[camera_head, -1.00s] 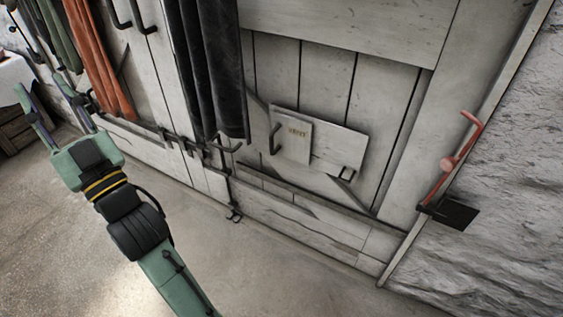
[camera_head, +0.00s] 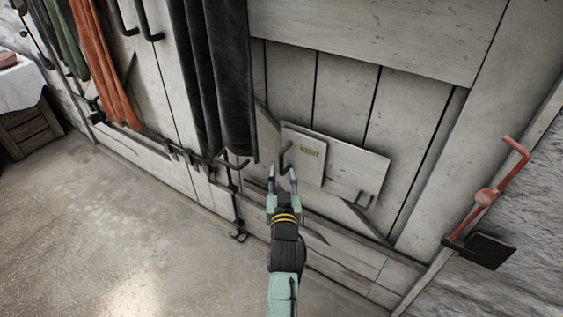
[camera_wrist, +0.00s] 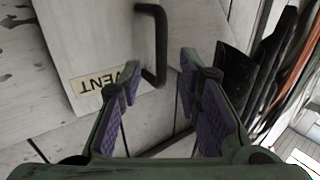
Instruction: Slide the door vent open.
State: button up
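The door vent is a pale panel (camera_head: 305,150) with a "VENT" label, set on a wider pale backing plate (camera_head: 357,172) on the white plank door. It has a dark bar handle (camera_head: 285,157) at its left edge. My gripper (camera_head: 282,172) is open just below and in front of this handle. In the wrist view, the handle (camera_wrist: 158,42) stands out from the panel (camera_wrist: 85,40), ahead of my gripper (camera_wrist: 152,85), roughly in line with the gap between the purple-padded fingers. I cannot tell whether a finger touches it. Nothing is held.
A dark coat (camera_head: 225,80) hangs just left of the vent. A red lever (camera_head: 487,195) sits on the right wall. The floor (camera_head: 110,230) at left is clear.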

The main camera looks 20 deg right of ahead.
aim_at(282, 164)
jog(key=x, duration=0.6)
jog(key=shift+a+p, duration=0.1)
jog(key=shift+p, duration=0.25)
jog(key=shift+s, duration=0.1)
jog(key=shift+c, duration=0.2)
grip_shut()
